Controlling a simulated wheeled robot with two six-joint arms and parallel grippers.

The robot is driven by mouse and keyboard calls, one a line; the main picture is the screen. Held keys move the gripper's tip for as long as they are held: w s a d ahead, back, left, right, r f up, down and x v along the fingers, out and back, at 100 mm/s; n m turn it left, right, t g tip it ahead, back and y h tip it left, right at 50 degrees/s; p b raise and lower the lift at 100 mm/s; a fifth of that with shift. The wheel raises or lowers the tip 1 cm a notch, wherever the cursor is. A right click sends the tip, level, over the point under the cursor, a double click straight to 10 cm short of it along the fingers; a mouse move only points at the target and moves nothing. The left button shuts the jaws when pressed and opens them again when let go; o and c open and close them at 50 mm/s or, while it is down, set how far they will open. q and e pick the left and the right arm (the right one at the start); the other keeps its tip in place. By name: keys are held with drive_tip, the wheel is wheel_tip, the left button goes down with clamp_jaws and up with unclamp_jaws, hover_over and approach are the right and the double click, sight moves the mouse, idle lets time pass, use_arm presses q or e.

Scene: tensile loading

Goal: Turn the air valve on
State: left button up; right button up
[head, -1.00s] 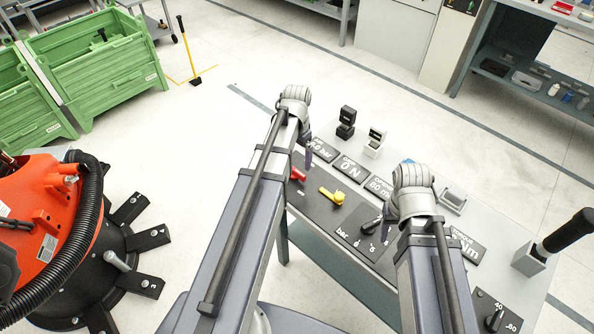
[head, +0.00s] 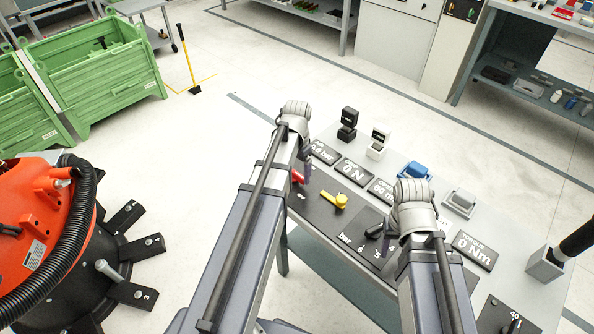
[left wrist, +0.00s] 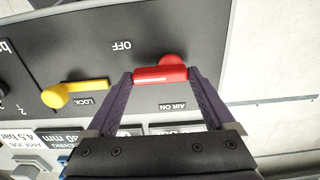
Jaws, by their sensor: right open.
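The air valve is a red handle (left wrist: 160,75) on the dark panel (left wrist: 110,30), between the labels OFF and AIR ON in the left wrist view. In the head view the red handle (head: 298,177) shows only partly beside my left wrist. My left gripper (left wrist: 161,78) has one finger at each end of the handle, with the bar filling the gap. Whether the fingers press on it cannot be told. My right gripper (head: 387,243) is open over the panel near a black knob (head: 375,231); its fingers are mostly hidden by its wrist.
A yellow LOCK lever (left wrist: 70,93) sits close beside the red handle, also visible in the head view (head: 339,201). Display plates (head: 353,171), small boxes (head: 348,124) and a blue part (head: 414,169) stand behind. A black-handled lever (head: 575,240) stands at the right.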

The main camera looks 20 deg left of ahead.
use_arm(q)
drive_tip(key=c, duration=0.8)
drive_tip(key=shift+o, duration=0.2)
drive_tip(key=shift+n, duration=0.3)
drive_tip(key=n, duration=0.3)
drive_tip(key=shift+w+n, duration=0.3)
drive_tip(key=shift+n, duration=0.1)
drive_tip(key=n, duration=0.4)
drive_tip(key=shift+w+n, duration=0.25)
drive_tip(key=shift+n, duration=0.05)
drive_tip(key=n, duration=0.4)
drive_tip(key=shift+w+a+n, duration=0.2)
drive_tip(key=shift+w+n, duration=0.05)
drive_tip(key=shift+n, duration=0.05)
drive_tip(key=shift+w+a+n, duration=0.1)
drive_tip(key=shift+a+n, duration=0.05)
drive_tip(key=shift+n, duration=0.9)
drive_tip(key=shift+w+a+n, duration=0.1)
drive_tip(key=shift+n, duration=0.95)
